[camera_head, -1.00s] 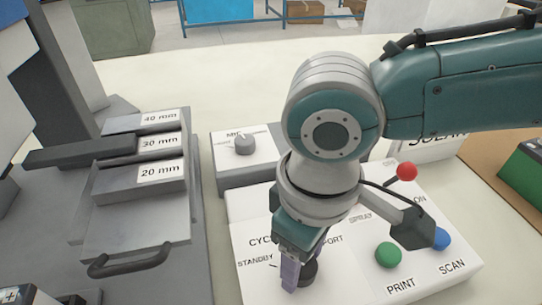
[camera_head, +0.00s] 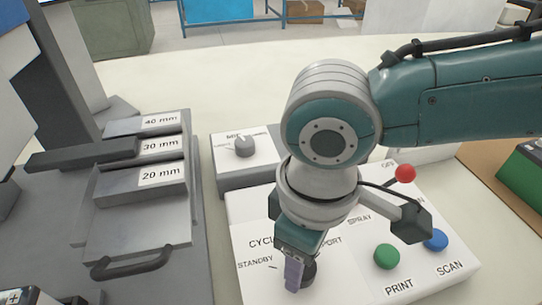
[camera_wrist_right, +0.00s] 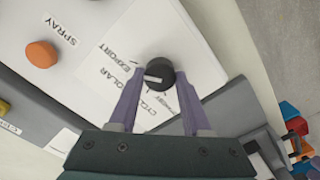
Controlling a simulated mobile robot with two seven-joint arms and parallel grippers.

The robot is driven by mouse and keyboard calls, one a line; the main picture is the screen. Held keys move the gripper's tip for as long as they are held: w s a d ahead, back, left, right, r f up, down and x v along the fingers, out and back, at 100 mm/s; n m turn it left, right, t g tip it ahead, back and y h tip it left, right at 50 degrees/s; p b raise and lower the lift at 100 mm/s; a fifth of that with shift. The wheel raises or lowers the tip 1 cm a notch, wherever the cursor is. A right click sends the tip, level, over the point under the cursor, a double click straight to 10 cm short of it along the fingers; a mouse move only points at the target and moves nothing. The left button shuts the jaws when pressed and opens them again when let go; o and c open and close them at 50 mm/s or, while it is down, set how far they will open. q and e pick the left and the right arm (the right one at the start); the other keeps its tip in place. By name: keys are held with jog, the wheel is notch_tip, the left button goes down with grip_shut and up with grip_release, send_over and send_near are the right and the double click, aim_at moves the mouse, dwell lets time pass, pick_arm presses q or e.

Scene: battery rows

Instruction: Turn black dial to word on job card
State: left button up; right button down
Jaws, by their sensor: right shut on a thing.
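The black dial (camera_head: 308,271) sits on the white panel (camera_head: 340,285), beside the words STANDBY and EXPORT. My right gripper (camera_head: 294,282) points down at it and hides part of it. In the right wrist view the dial (camera_wrist_right: 159,75) is held between the fingers of my right gripper (camera_wrist_right: 158,88). Its white mark points left in that view, towards the words SOLAR and EXPORT, partly hidden by a finger. A white card (camera_head: 432,153) stands behind the panel, its word covered by my right arm. My left gripper is out of view.
A green button (camera_head: 387,256), a blue button (camera_head: 435,240) and a red-knobbed lever (camera_head: 405,173) are on the panel's right side. A grey dial (camera_head: 244,147) is on a box behind. Grey blocks marked in mm (camera_head: 150,178) stand at left.

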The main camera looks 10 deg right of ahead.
jog(key=n+p, duration=0.1)
jog(key=n, duration=0.2)
jog(key=shift+r, duration=0.1)
jog(key=shift+n+p, duration=0.4)
jog(key=shift+n, duration=1.3)
jog(key=shift+c, duration=1.8)
grip_release()
notch_tip(320, 180, up, 10)
jog(key=p, duration=0.2)
